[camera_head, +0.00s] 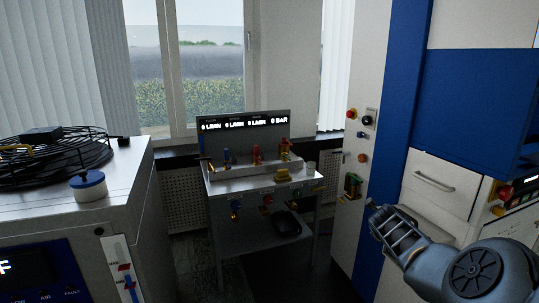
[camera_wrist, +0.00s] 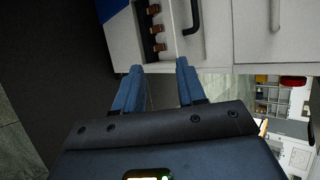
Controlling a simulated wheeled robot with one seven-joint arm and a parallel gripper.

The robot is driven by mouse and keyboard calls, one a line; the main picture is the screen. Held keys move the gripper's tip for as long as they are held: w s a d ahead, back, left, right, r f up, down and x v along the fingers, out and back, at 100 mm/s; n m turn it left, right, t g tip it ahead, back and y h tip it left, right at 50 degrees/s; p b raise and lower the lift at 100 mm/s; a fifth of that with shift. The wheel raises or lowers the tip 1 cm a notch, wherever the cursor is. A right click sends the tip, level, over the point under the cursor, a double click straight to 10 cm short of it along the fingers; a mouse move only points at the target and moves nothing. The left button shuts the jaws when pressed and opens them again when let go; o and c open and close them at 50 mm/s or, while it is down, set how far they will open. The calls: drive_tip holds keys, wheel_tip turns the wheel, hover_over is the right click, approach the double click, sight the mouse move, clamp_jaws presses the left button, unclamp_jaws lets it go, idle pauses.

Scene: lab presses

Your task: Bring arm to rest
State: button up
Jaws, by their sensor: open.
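My gripper (camera_head: 380,218) is at the lower right of the head view, with my blue-grey arm bent behind it. It is in front of the white and blue cabinet. In the wrist view my gripper (camera_wrist: 159,68) shows two blue fingers apart, with nothing between them. Past the fingertips is a pale cabinet front (camera_wrist: 235,35) with dark handles. I cannot tell how far the fingertips are from it.
A small metal bench (camera_head: 262,182) with a lit flow display (camera_head: 243,122) stands under the window. At the left, a grey machine (camera_head: 120,180) carries a black coil (camera_head: 50,160) and a blue-rimmed white container (camera_head: 88,186). Dark floor (camera_head: 185,250) shows between machine and bench.

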drive_tip(key=s+d+f+n+h, duration=0.35)
drive_tip(key=s+d+f, duration=0.7)
drive_tip(key=s, duration=0.35)
drive_tip(key=s+f+n+t, duration=0.2)
drive_tip(key=s+n, duration=0.2)
drive_tip(key=s, duration=0.5)
drive_tip(key=s+f+n+t, duration=0.2)
drive_tip(key=s+n, duration=0.2)
drive_tip(key=s, duration=0.4)
drive_tip(key=s+a+r+n+t+y, duration=0.1)
drive_tip(key=s+a+r+n+y, duration=0.1)
drive_tip(key=s+a+n, duration=0.45)
drive_tip(key=s+a+r+n+t+y+b, duration=0.15)
drive_tip(key=s+a, duration=0.25)
drive_tip(key=s, duration=0.6)
drive_tip(key=s+a+r+n+t+y, duration=0.2)
drive_tip(key=s+a+r+n+y, duration=0.1)
drive_tip(key=s+a+n, duration=0.4)
drive_tip(key=s+a+r+n+y, duration=0.1)
drive_tip(key=s+a+r+y, duration=0.1)
drive_tip(key=s+a+r, duration=0.3)
drive_tip(key=s+a+r+n+g+y, duration=0.1)
drive_tip(key=s+a+r, duration=0.4)
drive_tip(key=s+r, duration=0.5)
drive_tip(key=shift+s+a+r+n+y, duration=0.2)
drive_tip(key=shift+a+r+n+y, duration=0.25)
drive_tip(key=shift+r+n, duration=0.25)
